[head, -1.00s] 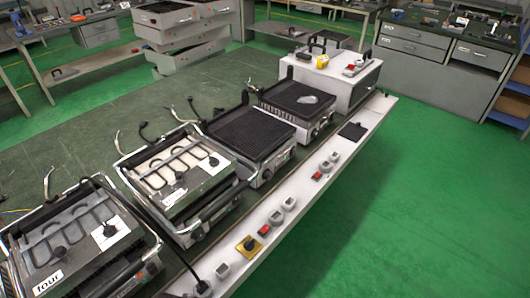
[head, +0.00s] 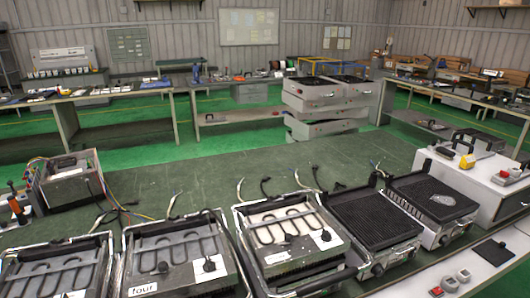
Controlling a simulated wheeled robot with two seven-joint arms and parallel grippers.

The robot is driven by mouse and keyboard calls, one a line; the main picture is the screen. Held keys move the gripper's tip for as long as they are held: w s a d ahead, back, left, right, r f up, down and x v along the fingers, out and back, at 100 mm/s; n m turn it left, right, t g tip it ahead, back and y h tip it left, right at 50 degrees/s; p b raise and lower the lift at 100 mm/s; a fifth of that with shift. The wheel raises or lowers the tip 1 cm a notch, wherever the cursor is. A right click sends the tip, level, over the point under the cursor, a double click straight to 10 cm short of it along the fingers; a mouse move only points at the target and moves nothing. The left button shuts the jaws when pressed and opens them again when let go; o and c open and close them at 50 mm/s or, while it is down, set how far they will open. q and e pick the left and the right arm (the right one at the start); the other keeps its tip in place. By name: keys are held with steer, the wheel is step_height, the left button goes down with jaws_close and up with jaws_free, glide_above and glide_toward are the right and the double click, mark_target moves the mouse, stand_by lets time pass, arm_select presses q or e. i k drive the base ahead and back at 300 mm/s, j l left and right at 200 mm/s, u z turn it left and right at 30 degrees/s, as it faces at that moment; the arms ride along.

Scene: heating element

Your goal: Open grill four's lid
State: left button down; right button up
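Grill four (head: 180,254) stands on the green table at the lower left of the head view. It carries a white label reading "four" (head: 143,290), cut by the bottom edge. Its lid (head: 188,240) appears to lie down flat, with looped grey heating elements and a black knob-like part showing on top. A metal bar handle (head: 226,232) runs along its right side. Its front is outside the picture. Neither of my grippers is in view.
Another element-topped grill (head: 55,272) stands close on the left and one (head: 290,235) close on the right. Two black ridged grills (head: 370,218) (head: 432,200) and a white cabinet (head: 490,182) stand farther right. A wired box (head: 72,185) sits behind. The table's middle is clear.

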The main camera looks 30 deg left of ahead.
mark_target(184, 246)
steer(key=u, duration=1.6)
